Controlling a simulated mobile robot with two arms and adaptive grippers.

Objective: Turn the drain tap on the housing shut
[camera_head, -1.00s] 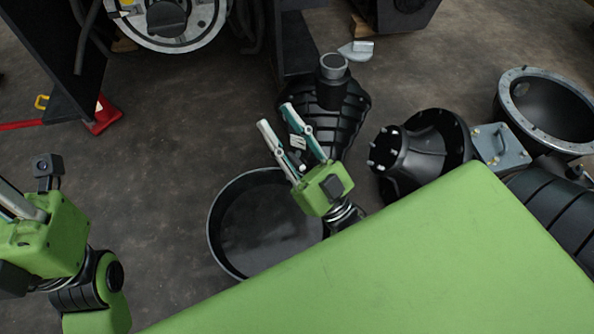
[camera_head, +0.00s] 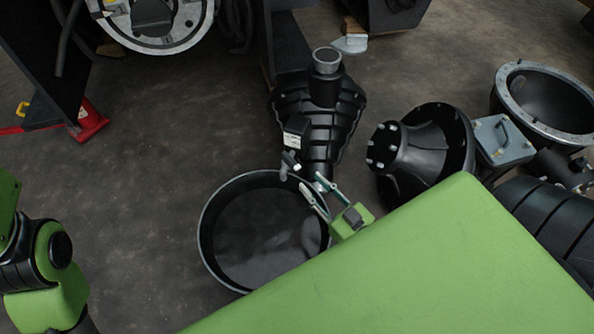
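The black ribbed housing (camera_head: 340,105) stands on the floor at the centre, with a round pipe neck on top. A small grey metal part that looks like the drain tap (camera_head: 290,158) sits low on its front, below a white label. The tap is too small to tell its handle position clearly. My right gripper (camera_head: 304,180) is just below and right of the tap, its two fingers apart and pointing up-left toward it. Whether a finger touches the tap cannot be told. My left arm shows at the left edge, but its gripper fingers are out of view.
A round black drain pan (camera_head: 262,240) lies on the floor below the housing. A black flanged hub (camera_head: 425,150), a grey bracket (camera_head: 502,138) and a large ring housing (camera_head: 545,100) lie to the right. My green body covers the lower right. Floor at left centre is clear.

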